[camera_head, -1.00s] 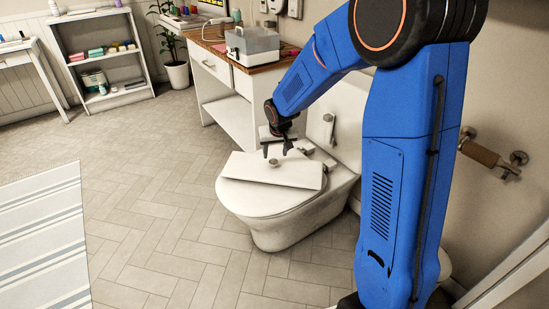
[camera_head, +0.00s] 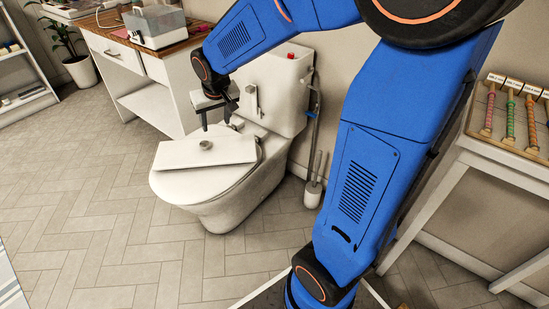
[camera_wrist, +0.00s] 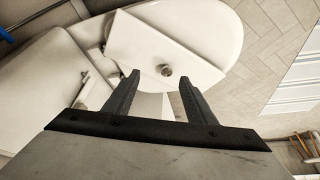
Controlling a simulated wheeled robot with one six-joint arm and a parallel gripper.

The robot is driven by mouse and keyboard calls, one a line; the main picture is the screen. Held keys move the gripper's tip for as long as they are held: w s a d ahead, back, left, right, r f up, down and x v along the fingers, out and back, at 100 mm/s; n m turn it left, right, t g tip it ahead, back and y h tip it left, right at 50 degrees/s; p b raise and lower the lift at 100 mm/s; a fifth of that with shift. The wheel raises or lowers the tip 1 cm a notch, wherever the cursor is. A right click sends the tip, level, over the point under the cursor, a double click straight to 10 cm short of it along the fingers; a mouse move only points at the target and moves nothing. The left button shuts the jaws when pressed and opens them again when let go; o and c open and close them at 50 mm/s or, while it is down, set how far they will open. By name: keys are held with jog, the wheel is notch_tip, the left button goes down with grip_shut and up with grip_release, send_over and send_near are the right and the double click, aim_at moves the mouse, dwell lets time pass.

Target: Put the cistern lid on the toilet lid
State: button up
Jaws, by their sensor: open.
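The cistern lid (camera_head: 232,150), a flat white slab with a small round knob (camera_head: 206,145), lies across the closed toilet lid (camera_head: 190,184) in the head view. In the wrist view the cistern lid (camera_wrist: 140,45) lies on the rounded toilet lid (camera_wrist: 226,30), with its knob (camera_wrist: 166,70) facing up. My gripper (camera_head: 216,127) is open and empty, above and behind the slab near the cistern. In the wrist view its two fingers (camera_wrist: 155,88) are spread, with the knob beyond their tips and not between them.
The toilet's cistern (camera_head: 275,95) stands behind the bowl, against the wall. A toilet brush (camera_head: 314,185) stands to its right. A wooden-topped cabinet (camera_head: 155,95) is at the left, and a rack of handled tools (camera_head: 510,120) at the right. The tiled floor in front is clear.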

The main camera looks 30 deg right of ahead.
jog(key=s+d+r, duration=0.1)
jog(key=s+r, duration=0.1)
jog(key=s, duration=1.3)
jog(key=s+d+r, duration=0.2)
jog(key=s+r, duration=0.1)
jog(key=s, duration=1.2)
jog(key=shift+n, duration=0.4)
